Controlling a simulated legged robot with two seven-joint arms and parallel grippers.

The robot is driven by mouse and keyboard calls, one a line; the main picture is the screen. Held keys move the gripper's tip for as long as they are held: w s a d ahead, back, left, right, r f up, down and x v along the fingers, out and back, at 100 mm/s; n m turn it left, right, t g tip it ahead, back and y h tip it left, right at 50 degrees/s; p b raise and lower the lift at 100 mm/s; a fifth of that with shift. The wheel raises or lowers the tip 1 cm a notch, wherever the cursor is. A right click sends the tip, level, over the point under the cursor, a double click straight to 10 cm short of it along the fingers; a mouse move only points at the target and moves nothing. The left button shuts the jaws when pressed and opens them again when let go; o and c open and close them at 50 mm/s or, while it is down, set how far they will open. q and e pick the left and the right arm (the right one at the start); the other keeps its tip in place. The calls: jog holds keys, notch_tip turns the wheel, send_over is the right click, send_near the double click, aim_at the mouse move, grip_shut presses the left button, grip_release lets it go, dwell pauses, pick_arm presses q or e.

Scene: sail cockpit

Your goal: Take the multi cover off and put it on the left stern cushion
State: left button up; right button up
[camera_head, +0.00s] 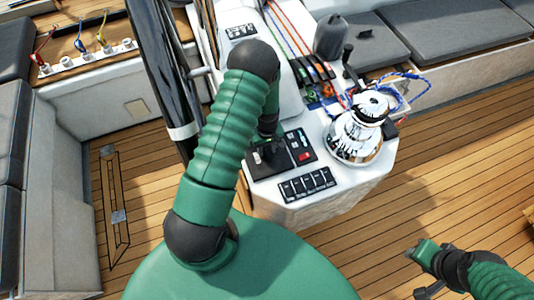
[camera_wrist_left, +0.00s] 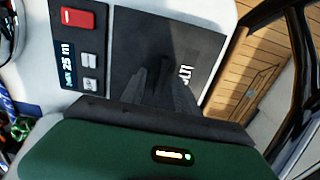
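The multi cover (camera_wrist_left: 211,49) is a flat dark panel with white lettering, partly read as "LTI", in the left wrist view. In the head view it is the dark square (camera_head: 262,161) on the white console, partly hidden by my left arm. My left gripper (camera_wrist_left: 164,88) has its dark fingers close together over the cover; dark on dark, I cannot tell whether they grip it. In the head view this gripper is mostly hidden behind its own wrist. My right gripper (camera_head: 428,272) is low at the right, away from the console. I cannot tell which cushion is the left stern one.
Grey cushions lie at the left (camera_head: 12,130), upper left (camera_head: 14,45) and upper right (camera_head: 365,38). A chrome winch (camera_head: 357,135) with blue rope stands right of the cover. Black switch panels (camera_head: 306,184) are nearby. A black pole rises left of the console. The wooden deck (camera_head: 440,170) has free room.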

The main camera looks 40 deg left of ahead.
pick_arm(q)
jog(key=shift+d+f, duration=0.15)
jog(key=shift+f, duration=0.55)
jog(key=shift+a+f, duration=0.1)
jog(key=shift+a, duration=0.1)
jog(key=shift+a+f, duration=0.1)
jog(key=shift+a, duration=0.2)
jog(key=c, duration=0.8)
jog(key=shift+d, duration=0.35)
grip_shut()
jog(key=shift+r, duration=0.2)
